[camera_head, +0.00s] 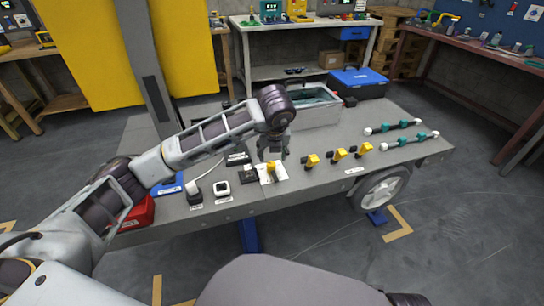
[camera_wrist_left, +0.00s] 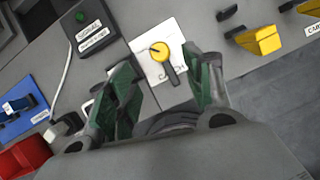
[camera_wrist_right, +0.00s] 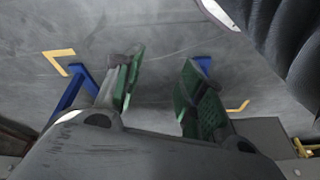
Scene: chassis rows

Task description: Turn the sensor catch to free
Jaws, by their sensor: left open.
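The sensor catch (camera_wrist_left: 161,52) is a round yellow knob with a dark lever on a white card (camera_wrist_left: 150,70). The lever points down and slightly right in the left wrist view. In the head view the catch (camera_head: 271,168) sits near the front edge of the grey chassis deck. My left gripper (camera_head: 272,148) is over it, pointing down. In the left wrist view the left gripper's green fingers (camera_wrist_left: 166,82) are apart, with the catch between and beyond them; contact is not visible. My right gripper (camera_wrist_right: 160,75) is open and empty over the floor.
Several yellow-and-black latches (camera_head: 337,154) stand right of the catch. A small black labelled box with a green light (camera_wrist_left: 88,27) is beside it.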

